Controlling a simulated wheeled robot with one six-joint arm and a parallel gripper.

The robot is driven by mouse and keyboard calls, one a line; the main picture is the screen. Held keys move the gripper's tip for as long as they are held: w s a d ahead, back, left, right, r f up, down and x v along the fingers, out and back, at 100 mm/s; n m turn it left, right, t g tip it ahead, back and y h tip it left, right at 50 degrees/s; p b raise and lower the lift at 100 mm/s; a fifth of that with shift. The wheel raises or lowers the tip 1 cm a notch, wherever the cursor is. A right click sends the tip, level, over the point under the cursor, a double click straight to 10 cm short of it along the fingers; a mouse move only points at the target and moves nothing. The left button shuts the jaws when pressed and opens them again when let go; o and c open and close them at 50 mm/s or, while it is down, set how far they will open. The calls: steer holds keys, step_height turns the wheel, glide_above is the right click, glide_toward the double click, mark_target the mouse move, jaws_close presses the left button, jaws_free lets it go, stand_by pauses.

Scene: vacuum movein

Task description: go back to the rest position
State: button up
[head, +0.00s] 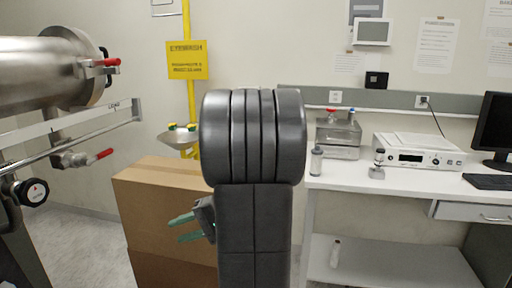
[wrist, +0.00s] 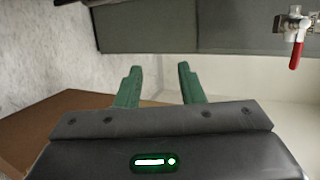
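My gripper (head: 180,228) shows in the head view to the left of my arm, in front of the cardboard box. Its green fingers point left. In the wrist view my gripper (wrist: 158,86) has its two green fingers apart with nothing between them. It is open and empty. My dark arm stands upright in the middle of the head view and hides part of the box and of the wall behind it.
A cardboard box (head: 150,215) stands behind my gripper. A steel vacuum vessel (head: 45,72) with red-handled valves is at the left. A white bench (head: 400,180) with a white instrument (head: 418,152) and a monitor (head: 497,125) is at the right. A yellow eyewash station (head: 180,138) is behind the box.

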steer(key=s+d+f+t+h+b, duration=0.1)
steer(key=s+d+f+h+b, duration=0.4)
steer(key=s+d+f, duration=0.3)
steer(key=d+f+h, duration=0.1)
steer(key=d+f, duration=0.2)
steer(key=f, duration=0.2)
steer(key=shift+d+f+t, duration=0.2)
steer(key=shift+f+t, duration=0.1)
steer(key=shift+s, duration=0.15)
